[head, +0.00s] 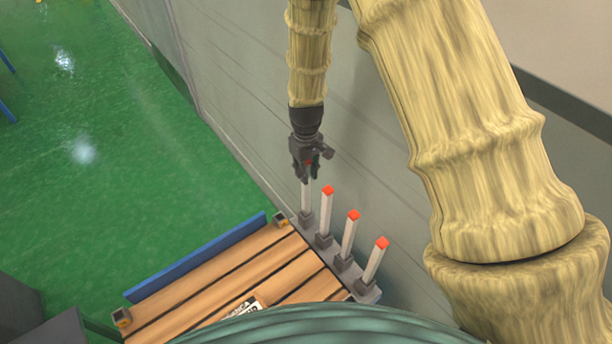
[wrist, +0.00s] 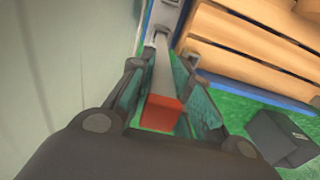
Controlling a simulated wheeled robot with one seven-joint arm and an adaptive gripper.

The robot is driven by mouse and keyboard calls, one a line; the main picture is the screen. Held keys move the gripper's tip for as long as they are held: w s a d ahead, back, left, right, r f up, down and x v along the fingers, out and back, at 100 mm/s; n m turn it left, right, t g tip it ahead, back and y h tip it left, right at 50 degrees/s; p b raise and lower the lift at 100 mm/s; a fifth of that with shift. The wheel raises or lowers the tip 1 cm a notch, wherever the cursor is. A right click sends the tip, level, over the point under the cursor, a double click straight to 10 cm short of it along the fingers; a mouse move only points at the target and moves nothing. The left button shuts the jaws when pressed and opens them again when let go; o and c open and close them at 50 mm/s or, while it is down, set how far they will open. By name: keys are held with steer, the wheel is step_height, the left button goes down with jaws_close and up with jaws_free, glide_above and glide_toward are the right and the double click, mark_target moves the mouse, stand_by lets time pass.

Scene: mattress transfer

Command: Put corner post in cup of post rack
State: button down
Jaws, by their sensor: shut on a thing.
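My gripper (head: 307,174) points down over the left end of the post rack and is shut on a pale corner post (head: 306,198) near its red top. The red top also shows between my fingers in the wrist view (wrist: 161,113). The post stands close to upright, and its lower end meets the leftmost cup (head: 305,218); how deep it sits cannot be told. The post rack (head: 319,247) is a grey strip of cups along the wall. Three other red-topped posts (head: 323,215) (head: 349,240) (head: 374,262) stand in its other cups.
A wooden slatted platform (head: 225,275) with a blue side rail (head: 195,259) lies beside the rack. Small corner brackets (head: 281,220) (head: 122,317) sit on it. A grey wall (head: 235,75) rises behind the rack. Green floor (head: 90,190) is open at the left.

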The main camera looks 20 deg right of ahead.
steer(key=shift+f, duration=1.35)
steer(key=c, duration=1.3)
jaws_free()
step_height(320, 180, up, 12)
steer(key=shift+r+b, duration=0.15)
steer(key=shift+b, duration=0.3)
